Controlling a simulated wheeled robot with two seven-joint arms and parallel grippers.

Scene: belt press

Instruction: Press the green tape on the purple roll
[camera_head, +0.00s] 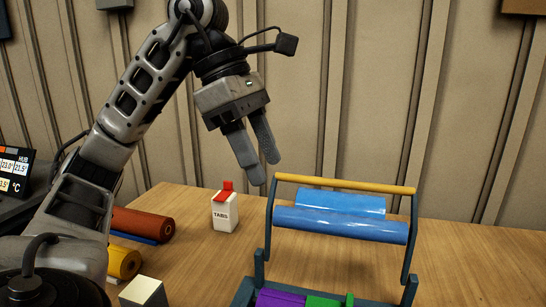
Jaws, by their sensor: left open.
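The purple roll (280,298) shows only its top at the bottom edge of the head view. The green tape (324,300) lies right beside it, to its right; whether they overlap cannot be told. Both sit low in the dark blue-grey frame of the press (260,272), mostly cut off. Above them the press's raised arms carry a shiny blue roller (340,223) and a yellow handle bar (345,184). My left gripper (264,171) is open and empty, fingers pointing down, above and just left of the handle's left end. My right gripper is not in view.
A white TABS box (225,212) with a red top stands left of the press. A brown-red roll (143,223), a yellow roll (124,262) and a pale block (144,291) lie further left. The wooden table (470,262) is clear at right.

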